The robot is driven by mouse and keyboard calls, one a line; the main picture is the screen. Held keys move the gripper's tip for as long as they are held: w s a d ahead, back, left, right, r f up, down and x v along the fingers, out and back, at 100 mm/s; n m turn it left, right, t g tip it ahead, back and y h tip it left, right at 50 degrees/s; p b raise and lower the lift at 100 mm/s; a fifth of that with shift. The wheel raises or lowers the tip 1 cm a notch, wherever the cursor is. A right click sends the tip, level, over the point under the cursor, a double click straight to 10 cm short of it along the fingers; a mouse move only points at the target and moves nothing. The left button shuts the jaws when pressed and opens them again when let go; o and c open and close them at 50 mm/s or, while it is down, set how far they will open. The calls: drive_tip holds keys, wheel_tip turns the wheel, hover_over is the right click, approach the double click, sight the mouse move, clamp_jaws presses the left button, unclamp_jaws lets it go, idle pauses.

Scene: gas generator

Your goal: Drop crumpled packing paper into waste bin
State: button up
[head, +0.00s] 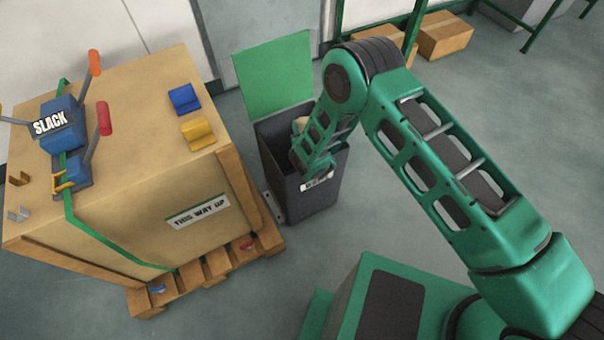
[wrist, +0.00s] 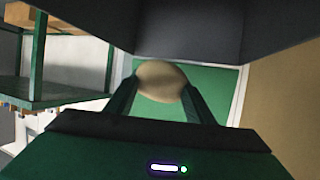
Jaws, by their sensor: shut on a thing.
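The crumpled packing paper, a beige rounded lump, is between my fingers in the wrist view (wrist: 160,80). My gripper (wrist: 160,92) is shut on it, with a finger on each side. In the head view a bit of the paper (head: 299,124) shows beside my arm's end, over the bin's mouth. The waste bin (head: 307,197) is dark grey, with its green lid (head: 275,75) standing open behind. My wrist covers part of the opening, so I cannot tell how deep the paper is. Dark bin walls (wrist: 190,30) fill the top of the wrist view.
Cardboard boxes (head: 445,36) and a green frame stand behind.

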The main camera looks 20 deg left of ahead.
drive_tip(key=shift+f, duration=2.65)
drive_tip(key=o, duration=1.1)
drive_tip(key=shift+s+d, duration=0.1)
drive_tip(key=v, duration=1)
drive_tip(key=shift+s, duration=0.2)
